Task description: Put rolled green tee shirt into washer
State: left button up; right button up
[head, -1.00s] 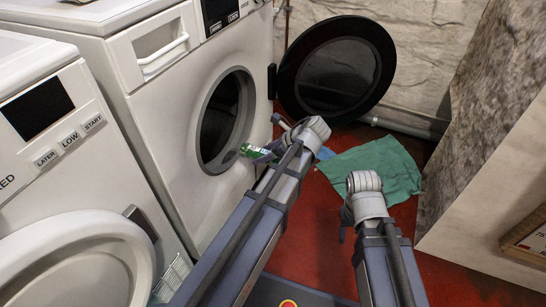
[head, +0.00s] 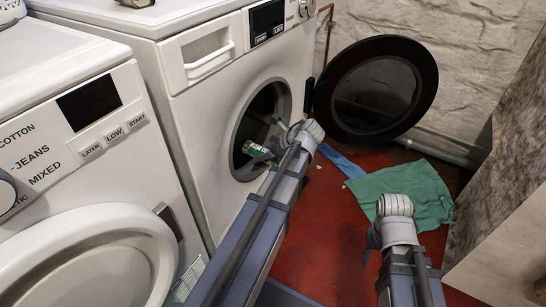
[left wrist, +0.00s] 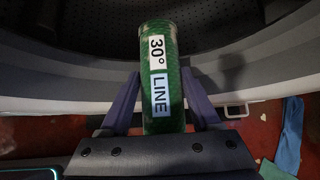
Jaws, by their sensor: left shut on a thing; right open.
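The rolled green tee shirt (head: 257,149) has a white label and is at the washer's round opening in the head view. In the left wrist view the green roll (left wrist: 160,60) lies between the fingers, its far end over the dark drum. My left gripper (left wrist: 160,108) is shut on it; in the head view the left gripper (head: 262,157) is partly hidden by its own arm. The open washer (head: 215,110) is white with a dark drum, and its round black door (head: 372,92) is swung open to the right. My right gripper (head: 372,240) is open and empty, over the floor.
A green cloth (head: 405,190) and a blue cloth (head: 342,162) lie on the red floor below the door. A second white machine (head: 60,150) with a shut door stands at the left. A pale block (head: 510,240) stands at the right.

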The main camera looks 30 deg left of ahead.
pick_arm(q)
jog(key=w+a, duration=0.1)
jog(key=a, duration=1.5)
jog(key=shift+w, duration=0.15)
jog(key=shift+a, duration=0.1)
jog(key=o, duration=1.6)
jog(key=shift+c, duration=0.2)
jog(key=shift+r, duration=0.1)
jog(key=p+v, duration=0.5)
jog(key=v, duration=0.2)
jog(key=shift+d+r, duration=0.2)
jog(key=shift+d, duration=0.15)
